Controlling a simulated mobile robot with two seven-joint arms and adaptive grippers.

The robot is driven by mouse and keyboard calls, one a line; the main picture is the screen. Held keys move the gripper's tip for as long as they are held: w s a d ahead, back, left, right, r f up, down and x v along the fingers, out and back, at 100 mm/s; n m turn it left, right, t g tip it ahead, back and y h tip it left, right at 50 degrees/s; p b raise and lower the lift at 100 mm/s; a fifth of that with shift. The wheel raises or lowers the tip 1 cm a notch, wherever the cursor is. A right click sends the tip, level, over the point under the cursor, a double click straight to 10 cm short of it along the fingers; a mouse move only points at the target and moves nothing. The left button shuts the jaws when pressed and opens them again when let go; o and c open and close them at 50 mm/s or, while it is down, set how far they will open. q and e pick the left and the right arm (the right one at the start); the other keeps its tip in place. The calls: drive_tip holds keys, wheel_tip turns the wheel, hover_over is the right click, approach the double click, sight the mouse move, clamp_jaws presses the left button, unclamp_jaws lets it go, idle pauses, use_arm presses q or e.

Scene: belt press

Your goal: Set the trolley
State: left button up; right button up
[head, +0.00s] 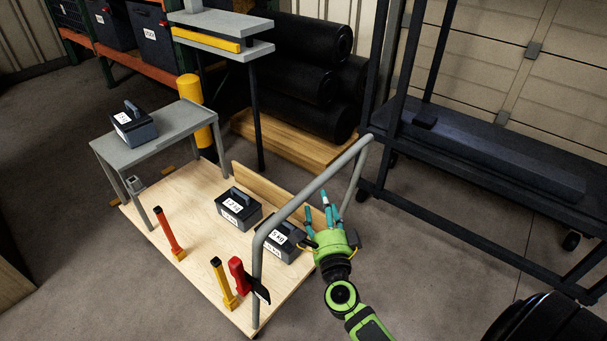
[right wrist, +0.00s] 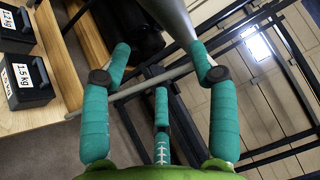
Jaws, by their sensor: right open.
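The trolley has a pale wooden deck (head: 188,225) and a grey tube handle (head: 318,183) arching over its right end. Two dark weights stand on the deck, one near the middle (head: 238,207) and one (head: 283,243) partly behind the handle. In the right wrist view their labels appear to read 1.2 kg (right wrist: 16,28) and 1.5 kg (right wrist: 24,82). A third weight (head: 134,126) sits on a grey bench (head: 170,135). My right gripper (head: 325,208) is open and empty beside the handle; grey tube (right wrist: 172,22) shows beyond its fingers. My left gripper is out of view.
A red post (head: 168,232), a yellow post (head: 222,280) and a red-handled tool (head: 240,275) stand along the deck's front. A dark rack (head: 480,150) stands right. Black rolls (head: 305,75) lie behind. Floor (head: 440,225) between trolley and rack is clear.

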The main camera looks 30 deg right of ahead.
sight(324, 179)
drive_tip(key=shift+m+h, duration=0.4)
drive_tip(key=shift+m, duration=0.3)
drive_tip(key=w+d+r, duration=0.2)
drive_tip(key=w, duration=0.1)
drive_tip(key=w+d+r+p, duration=0.1)
drive_tip(key=w, duration=0.1)
drive_tip(key=shift+w+d, duration=0.2)
drive_tip(key=shift+d, duration=0.05)
drive_tip(key=shift+w+d, duration=0.1)
drive_tip(key=shift+w, duration=0.15)
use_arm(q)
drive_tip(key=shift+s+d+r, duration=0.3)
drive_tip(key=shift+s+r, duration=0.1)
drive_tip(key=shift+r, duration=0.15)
use_arm(e)
drive_tip(key=shift+w, duration=0.1)
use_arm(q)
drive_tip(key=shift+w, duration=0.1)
use_arm(e)
clamp_jaws()
